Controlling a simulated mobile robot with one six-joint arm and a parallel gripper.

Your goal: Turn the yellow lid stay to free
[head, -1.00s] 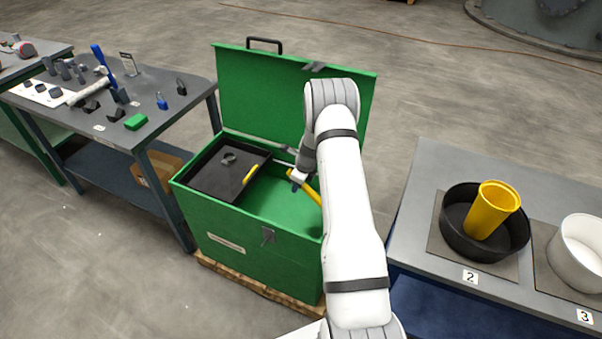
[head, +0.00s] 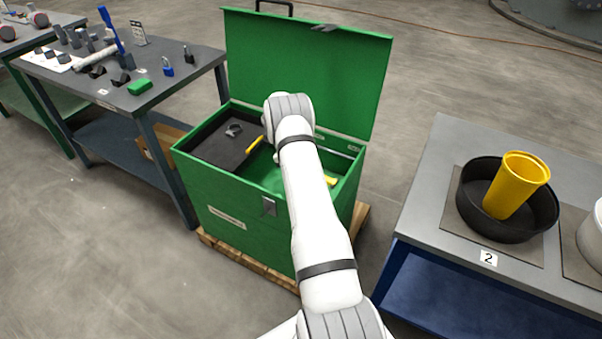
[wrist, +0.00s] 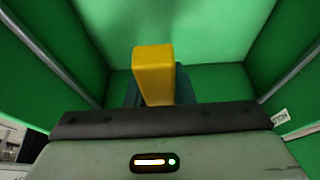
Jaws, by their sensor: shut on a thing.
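The green chest (head: 225,215) stands with its lid (head: 310,70) raised. In the wrist view, a yellow block-like piece (wrist: 153,70), apparently the lid stay's grip, stands between the dark fingers of my gripper (wrist: 155,88), which is shut on it. In the head view my white arm covers the gripper. A small yellow part (head: 330,180) shows inside the chest just right of my arm; I cannot tell whether it is the same piece. A grey rod (head: 338,150) runs near the chest's back right.
A black tray (head: 215,160) with a yellow handle (head: 255,145) sits in the chest's left part. At right, a grey table (head: 425,200) holds a black pan (head: 485,225) with a yellow cup (head: 517,185). At left, a bench (head: 150,110) carries locks and tools.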

